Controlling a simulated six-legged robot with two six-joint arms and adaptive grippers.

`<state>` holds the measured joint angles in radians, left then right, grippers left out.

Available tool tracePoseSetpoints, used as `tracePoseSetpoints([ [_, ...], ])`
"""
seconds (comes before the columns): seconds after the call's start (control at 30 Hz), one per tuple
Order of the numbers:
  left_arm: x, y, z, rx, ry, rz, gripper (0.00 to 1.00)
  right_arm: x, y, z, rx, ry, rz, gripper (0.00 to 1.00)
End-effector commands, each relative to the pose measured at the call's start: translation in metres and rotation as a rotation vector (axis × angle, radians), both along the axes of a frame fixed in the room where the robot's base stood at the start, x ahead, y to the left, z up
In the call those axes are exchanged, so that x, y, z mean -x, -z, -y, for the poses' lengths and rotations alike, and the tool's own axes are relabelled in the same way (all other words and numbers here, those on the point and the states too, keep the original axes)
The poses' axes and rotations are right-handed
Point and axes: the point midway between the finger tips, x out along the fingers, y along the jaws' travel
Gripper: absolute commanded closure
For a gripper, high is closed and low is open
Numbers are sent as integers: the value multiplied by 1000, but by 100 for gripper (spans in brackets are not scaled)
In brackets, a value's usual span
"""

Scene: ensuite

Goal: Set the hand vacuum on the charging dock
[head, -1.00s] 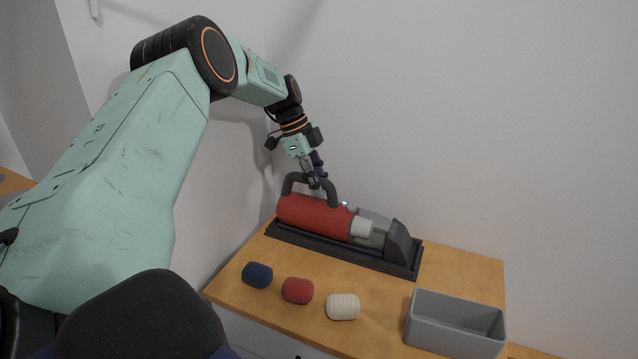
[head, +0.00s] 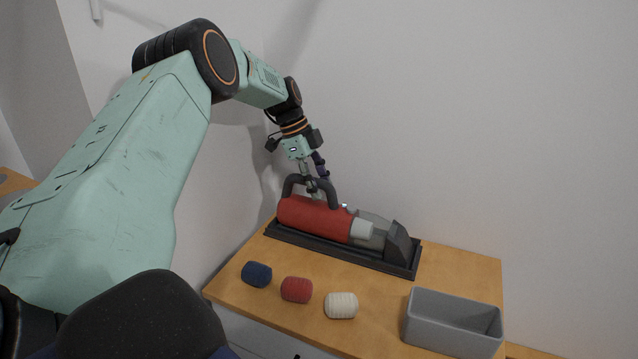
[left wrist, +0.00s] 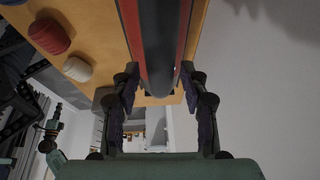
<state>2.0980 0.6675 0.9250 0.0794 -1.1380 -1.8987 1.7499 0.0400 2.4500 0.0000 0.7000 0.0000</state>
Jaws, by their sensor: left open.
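The hand vacuum (head: 312,217) has a red body, a dark loop handle and a grey clear nose. It lies lengthwise in the long black charging dock (head: 340,257) at the back of the wooden top. My left gripper (head: 314,187) is at the vacuum's handle, pointing down, with its jaws open. In the left wrist view the two fingers of my left gripper (left wrist: 161,95) stand apart on either side of the dark handle (left wrist: 159,45), with red body edges behind it. Whether the fingers touch the handle is unclear.
A blue (head: 257,274), a red (head: 296,289) and a cream roll (head: 341,305) lie in front of the dock. An open grey bin (head: 452,322) stands at the front right. A bare wall rises close behind the dock. The wooden top (head: 470,272) is clear at the back right.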

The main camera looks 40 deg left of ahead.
Motion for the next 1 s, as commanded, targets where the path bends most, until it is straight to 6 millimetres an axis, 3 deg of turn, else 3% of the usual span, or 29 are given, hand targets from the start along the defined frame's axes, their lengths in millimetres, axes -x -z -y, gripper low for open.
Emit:
tracePoseSetpoints([
  [0.17, 2, -20, -6, 0, -1, 4, 56, 0, -2, 0, 0, 0, 0, 100],
  [0.6, 16, -97, -36, 0, -2, 1, 56, 0, -5, 0, 0, 0, 0, 100],
  [0.8, 19, -111, -41, 0, -1, 1, 56, 0, -5, 0, 0, 0, 0, 100],
  [1.0, 19, -113, -42, 0, -1, 0, 56, 0, -5, 0, 0, 0, 0, 100],
])
